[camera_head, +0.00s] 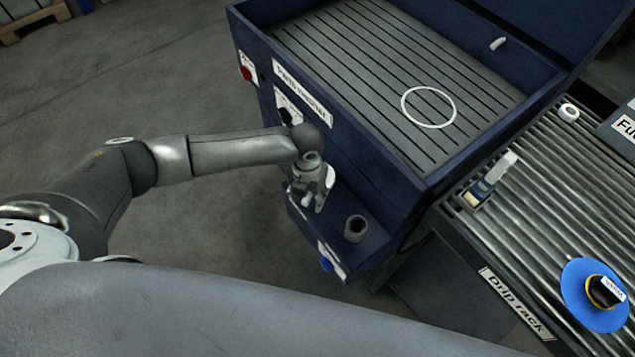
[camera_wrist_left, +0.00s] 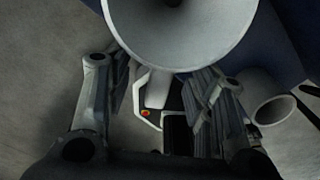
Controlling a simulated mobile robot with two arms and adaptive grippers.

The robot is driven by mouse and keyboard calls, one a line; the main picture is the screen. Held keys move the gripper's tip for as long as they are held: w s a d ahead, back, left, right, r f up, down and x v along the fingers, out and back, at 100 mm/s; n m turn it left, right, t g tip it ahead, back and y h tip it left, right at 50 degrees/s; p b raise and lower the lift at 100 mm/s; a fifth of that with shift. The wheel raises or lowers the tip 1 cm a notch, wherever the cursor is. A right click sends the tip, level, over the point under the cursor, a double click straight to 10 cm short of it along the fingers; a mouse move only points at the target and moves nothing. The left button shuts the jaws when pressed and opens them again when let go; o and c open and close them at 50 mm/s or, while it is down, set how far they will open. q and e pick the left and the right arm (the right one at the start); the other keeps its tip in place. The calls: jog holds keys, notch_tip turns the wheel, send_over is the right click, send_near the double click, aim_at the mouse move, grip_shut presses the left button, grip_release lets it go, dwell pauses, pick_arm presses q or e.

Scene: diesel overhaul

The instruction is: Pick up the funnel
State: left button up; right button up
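The funnel (camera_wrist_left: 185,38) shows in the left wrist view as a wide pale grey cone at the top, its dark hole cut by the upper edge. In the head view it is mostly hidden, and only a pale sliver (camera_head: 323,190) shows beside the gripper. My left gripper (camera_head: 312,190) is at the small front shelf of the parts washer. In the left wrist view its two fingers (camera_wrist_left: 155,105) stand apart, with the cone just beyond them. A white looped part lies between the fingers; I cannot tell whether they touch it. My right gripper is not in view.
A grey cup (camera_head: 355,229) stands on the shelf, right of the gripper; it also shows in the left wrist view (camera_wrist_left: 274,101). The parts washer (camera_head: 385,75) holds a white ring (camera_head: 404,104). The drip rack (camera_head: 555,190) carries a blue disc (camera_head: 577,282) and a small bottle (camera_head: 480,193).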

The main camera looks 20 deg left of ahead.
pick_arm(q)
jog(key=c, duration=0.6)
jog(key=shift+r, duration=0.15)
jog(key=shift+c, duration=0.7)
notch_tip(320, 180, up, 10)
jog(key=shift+f, duration=0.25)
grip_shut()
jog(key=shift+r+p, duration=1.65)
jog(key=shift+r, duration=0.05)
